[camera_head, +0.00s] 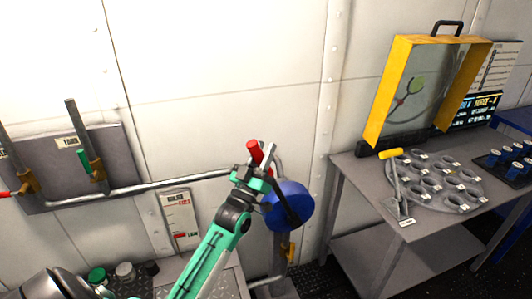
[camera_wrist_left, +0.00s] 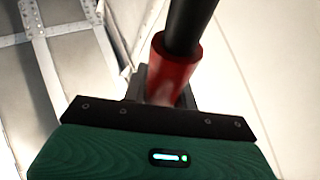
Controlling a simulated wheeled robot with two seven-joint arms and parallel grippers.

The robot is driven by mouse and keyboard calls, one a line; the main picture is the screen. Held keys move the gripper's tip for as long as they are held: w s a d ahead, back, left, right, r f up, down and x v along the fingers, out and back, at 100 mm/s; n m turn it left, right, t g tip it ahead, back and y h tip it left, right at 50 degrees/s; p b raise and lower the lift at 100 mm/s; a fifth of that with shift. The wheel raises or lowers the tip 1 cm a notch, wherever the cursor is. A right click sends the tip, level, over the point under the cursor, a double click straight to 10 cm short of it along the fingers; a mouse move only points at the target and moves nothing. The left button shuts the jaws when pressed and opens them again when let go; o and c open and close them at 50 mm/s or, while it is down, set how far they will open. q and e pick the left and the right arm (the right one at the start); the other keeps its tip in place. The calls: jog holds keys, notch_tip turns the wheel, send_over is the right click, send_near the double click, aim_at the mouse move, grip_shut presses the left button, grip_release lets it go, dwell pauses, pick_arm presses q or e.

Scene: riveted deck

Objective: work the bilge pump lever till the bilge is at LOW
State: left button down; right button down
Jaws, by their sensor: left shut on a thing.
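The bilge pump has a blue round body (camera_head: 289,207) by the wall and a dark lever with a red grip (camera_head: 252,150). My left gripper (camera_head: 257,165) is shut around the lever at its red grip, with the red end sticking out above the fingers. In the left wrist view the red grip (camera_wrist_left: 170,75) and dark rod lie between the jaws. The bilge gauge (camera_head: 180,219) is a white plate on the wall, left of the pump, with red marks and a LOW mark near its bottom. Its exact reading is too small to tell. My right gripper is not in view.
A pipe (camera_head: 150,188) runs along the wall to valve levers on a grey panel (camera_head: 48,170) at the left. A grey table (camera_head: 352,172) at the right bears a yellow-framed clear shield (camera_head: 378,92), a yellow-handled lever (camera_head: 391,154) and a round plate with several holes.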

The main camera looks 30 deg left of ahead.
pick_arm(q)
jog(key=c, duration=1.1)
grip_release()
jog(key=shift+s+f, duration=0.35)
jog(key=shift+f, duration=0.05)
jog(key=shift+b+v, duration=1.35)
jog(key=shift+v, duration=5.1)
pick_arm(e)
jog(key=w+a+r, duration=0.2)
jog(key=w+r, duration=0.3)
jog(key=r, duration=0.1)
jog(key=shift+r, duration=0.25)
pick_arm(q)
jog(key=shift+r, duration=0.15)
